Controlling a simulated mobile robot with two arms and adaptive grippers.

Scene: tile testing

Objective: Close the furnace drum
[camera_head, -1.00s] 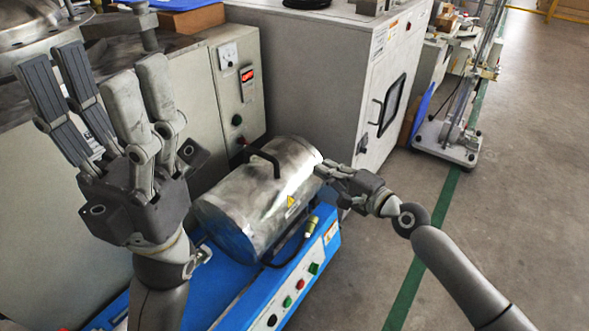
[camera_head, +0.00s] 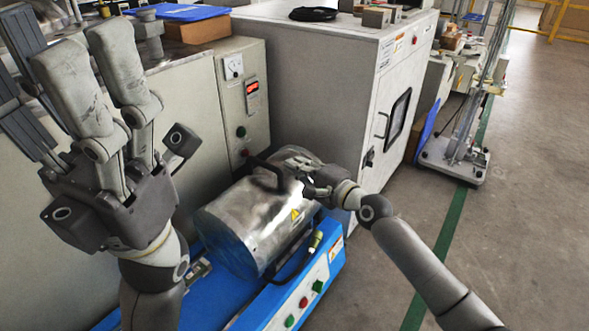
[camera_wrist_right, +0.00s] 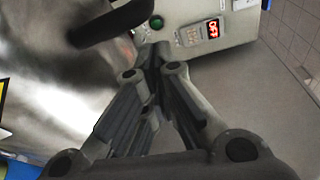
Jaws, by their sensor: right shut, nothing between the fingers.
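The furnace drum (camera_head: 245,225) is a shiny metal cylinder on a blue base, with a black handle (camera_head: 262,168) on top; I cannot tell whether its seam is fully closed. My right gripper (camera_head: 291,168) is shut and empty at the drum's far right upper side, just right of the handle. In the right wrist view its fingertips (camera_wrist_right: 154,62) meet below and right of the handle (camera_wrist_right: 115,25), with the drum surface (camera_wrist_right: 60,100) at left. Contact is unclear. My left gripper (camera_head: 62,45) is raised at the left, fingers apart, with nothing visible between them.
The blue base (camera_head: 318,275) carries several buttons and a cable connector. Behind the drum stand a control panel (camera_head: 243,95) with a red display and a large white cabinet (camera_head: 330,85). Open floor (camera_head: 520,220) lies to the right.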

